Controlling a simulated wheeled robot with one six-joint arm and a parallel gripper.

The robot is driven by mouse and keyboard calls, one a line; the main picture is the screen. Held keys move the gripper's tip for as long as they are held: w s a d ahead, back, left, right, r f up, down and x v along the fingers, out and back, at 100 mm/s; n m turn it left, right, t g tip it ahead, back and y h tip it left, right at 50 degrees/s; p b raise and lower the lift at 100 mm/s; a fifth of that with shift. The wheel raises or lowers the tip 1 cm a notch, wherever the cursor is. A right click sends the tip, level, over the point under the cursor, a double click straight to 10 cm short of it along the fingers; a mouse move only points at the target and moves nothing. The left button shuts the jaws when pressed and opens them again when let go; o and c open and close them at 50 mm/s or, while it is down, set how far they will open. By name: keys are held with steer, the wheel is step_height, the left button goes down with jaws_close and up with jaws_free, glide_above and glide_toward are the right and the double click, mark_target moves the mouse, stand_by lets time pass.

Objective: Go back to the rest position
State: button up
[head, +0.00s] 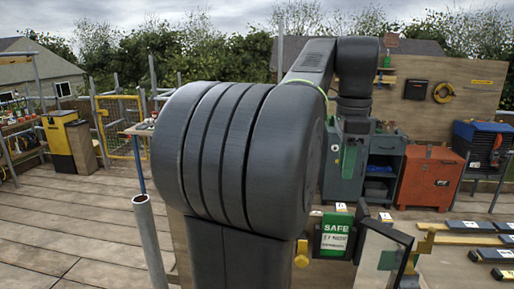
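My own arm fills the middle of the head view, with a large dark joint in front and a link rising to the upper right, then bending down. The arm's end hangs in front of a dark grey cabinet (382,170). My gripper (343,165) is small and dark against that cabinet, partly hidden by the arm's big joint. I cannot make out its fingers, or whether it holds anything.
A green SAFE tag (335,236) and a dark-framed panel (381,249) stand close at lower right. A grey pole (151,240) stands at left. A red cabinet (429,178) and a blue machine (483,140) are behind. Tiles (492,254) lie at right. Deck at left is clear.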

mark_target(338, 214)
steer(key=shift+f, duration=0.1)
step_height(338, 214, down, 13)
steer(key=shift+f, duration=0.2)
steer(key=shift+r+p, duration=0.3)
steer(key=shift+p, duration=0.05)
steer(key=shift+r, duration=0.15)
